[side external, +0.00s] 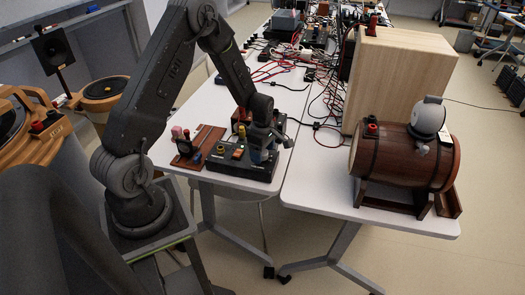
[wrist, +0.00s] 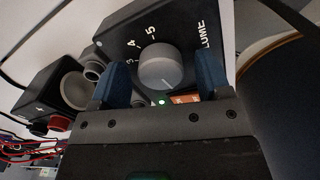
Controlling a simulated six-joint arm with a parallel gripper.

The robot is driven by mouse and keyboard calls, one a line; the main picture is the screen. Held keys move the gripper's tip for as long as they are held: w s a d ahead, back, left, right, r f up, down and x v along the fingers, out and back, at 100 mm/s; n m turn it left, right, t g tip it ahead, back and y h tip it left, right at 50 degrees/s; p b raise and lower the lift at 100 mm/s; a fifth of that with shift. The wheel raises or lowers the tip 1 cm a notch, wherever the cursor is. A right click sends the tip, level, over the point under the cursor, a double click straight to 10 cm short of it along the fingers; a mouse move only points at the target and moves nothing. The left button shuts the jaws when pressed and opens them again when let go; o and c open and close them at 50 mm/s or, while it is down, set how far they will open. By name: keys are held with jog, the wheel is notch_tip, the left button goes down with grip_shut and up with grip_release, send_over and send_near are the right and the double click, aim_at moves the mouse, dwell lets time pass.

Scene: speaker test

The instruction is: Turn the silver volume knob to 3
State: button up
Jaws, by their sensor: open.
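The silver volume knob (wrist: 160,66) sits on a black box (wrist: 203,22) in the wrist view. The white digits 3, 4 and 5 run around its left and upper edge, and part of the word VOLUME shows at right. A thin mark shows on the lower part of the knob; I cannot tell which digit it indicates. My gripper (wrist: 162,72) is open, one blue finger on each side of the knob, with visible gaps. In the side view my gripper (side external: 266,144) is low over the black box (side external: 228,168); the knob is not distinguishable there.
A green light (wrist: 162,102) and an orange switch (wrist: 186,99) lie near the knob. A brown board with small parts (side external: 205,142) stands left of the box. A wooden barrel (side external: 400,158) and a tall wooden cabinet (side external: 400,75) stand right. Red and black cables (side external: 315,85) lie behind.

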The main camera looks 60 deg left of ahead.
jog(key=c, duration=0.9)
jog(key=shift+c, duration=0.2)
